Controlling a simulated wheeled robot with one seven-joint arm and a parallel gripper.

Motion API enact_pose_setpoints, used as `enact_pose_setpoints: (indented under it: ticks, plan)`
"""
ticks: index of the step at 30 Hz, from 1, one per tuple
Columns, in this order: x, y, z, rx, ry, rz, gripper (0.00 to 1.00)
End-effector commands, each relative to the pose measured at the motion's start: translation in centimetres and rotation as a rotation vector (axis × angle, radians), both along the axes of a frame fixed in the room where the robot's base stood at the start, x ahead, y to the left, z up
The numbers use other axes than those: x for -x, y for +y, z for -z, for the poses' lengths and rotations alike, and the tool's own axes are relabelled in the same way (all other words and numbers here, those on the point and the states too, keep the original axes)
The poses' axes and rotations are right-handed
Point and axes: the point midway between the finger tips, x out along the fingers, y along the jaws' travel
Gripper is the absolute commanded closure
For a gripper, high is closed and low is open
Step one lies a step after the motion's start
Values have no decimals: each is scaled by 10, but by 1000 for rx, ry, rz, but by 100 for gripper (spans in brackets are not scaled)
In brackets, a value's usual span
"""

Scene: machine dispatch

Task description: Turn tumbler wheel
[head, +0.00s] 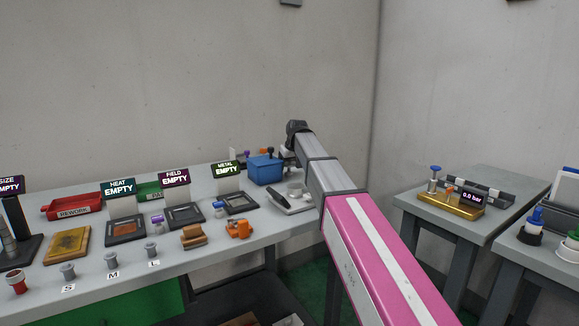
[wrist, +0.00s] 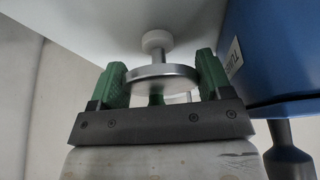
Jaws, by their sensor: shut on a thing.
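In the wrist view, a round grey metal wheel (wrist: 160,76) with a short stem and a pale round knob (wrist: 155,40) sits between the two green fingers of my gripper (wrist: 162,82). The fingers are shut on the wheel's rim from both sides. A blue box (wrist: 278,50) is close on the right of the wheel. In the head view, the blue box (head: 265,170) with a dark knob on top stands at the back of the bench, left of my arm. My gripper and the wheel cannot be made out there.
The grey bench (head: 190,265) holds a red tray (head: 73,206), several signed stations and small parts. A pale tool on a dark base (head: 290,202) lies in front of the blue box. A second table (head: 425,207) with a brass gauge block (head: 450,204) stands right of my arm.

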Motion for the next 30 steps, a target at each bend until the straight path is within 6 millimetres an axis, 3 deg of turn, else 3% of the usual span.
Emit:
enact_pose_setpoints:
  ticks: [6, 7, 9, 22, 30]
  plan:
    - [0, 0, -1, 1, -1, -1, 52]
    - [0, 0, -1, 1, -1, -1, 25]
    - [0, 0, -1, 1, -1, -1, 3]
    - [1, 1, 0, -1, 2, -27, 3]
    - [0, 0, 0, -2, 2, -218, 3]
